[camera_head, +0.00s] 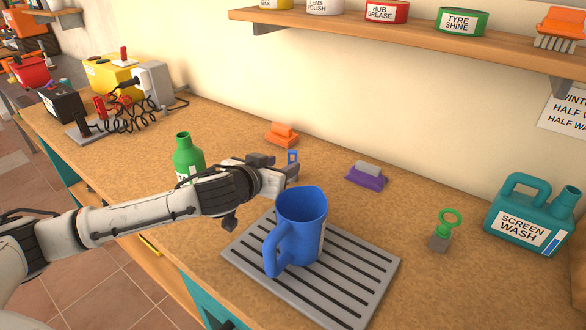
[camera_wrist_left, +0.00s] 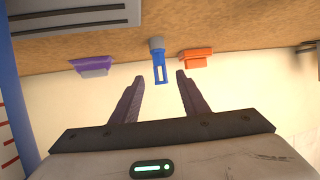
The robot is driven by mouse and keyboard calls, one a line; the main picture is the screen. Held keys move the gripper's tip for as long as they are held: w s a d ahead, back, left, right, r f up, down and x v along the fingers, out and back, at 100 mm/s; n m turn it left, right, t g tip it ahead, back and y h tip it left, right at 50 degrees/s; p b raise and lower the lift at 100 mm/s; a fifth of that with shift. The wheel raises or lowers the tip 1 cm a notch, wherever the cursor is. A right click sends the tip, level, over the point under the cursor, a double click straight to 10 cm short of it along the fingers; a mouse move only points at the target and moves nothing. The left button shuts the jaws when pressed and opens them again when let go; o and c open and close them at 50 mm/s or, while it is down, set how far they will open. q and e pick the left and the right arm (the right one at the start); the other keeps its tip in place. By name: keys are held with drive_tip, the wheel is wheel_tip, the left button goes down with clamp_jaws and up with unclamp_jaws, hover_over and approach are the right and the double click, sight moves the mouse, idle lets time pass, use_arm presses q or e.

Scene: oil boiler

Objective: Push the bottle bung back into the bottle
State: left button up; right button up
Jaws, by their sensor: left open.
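A green bottle (camera_head: 186,158) stands upright with its mouth bare, partly behind my left arm. A small stopper with a blue handle and grey end (camera_wrist_left: 158,62) lies ahead of my left gripper, between the lines of its fingers; its blue part also shows in the head view (camera_head: 292,157). Another stopper, with a green ring handle and grey base (camera_head: 445,230), stands farther right. I cannot tell for certain which is the bottle's bung. My left gripper (camera_head: 285,176) is open, and the wrist view shows its fingers (camera_wrist_left: 158,80) apart and empty. My right gripper is not seen.
A blue jug (camera_head: 301,225) stands on a grey slotted tray (camera_head: 345,285) close to my left gripper. Orange (camera_head: 282,134) and purple (camera_head: 366,177) brushes lie near the wall. A teal screen wash can (camera_head: 530,217) stands right. A shelf (camera_head: 420,35) overhangs the bench.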

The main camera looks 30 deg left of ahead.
sight(290, 162)
use_arm(q)
drive_tip(key=shift+w+a+f, duration=0.1)
drive_tip(key=shift+w+f, duration=0.2)
drive_tip(key=shift+w, duration=0.15)
drive_tip(key=shift+x, duration=3.35)
drive_tip(key=shift+c, duration=0.3)
clamp_jaws()
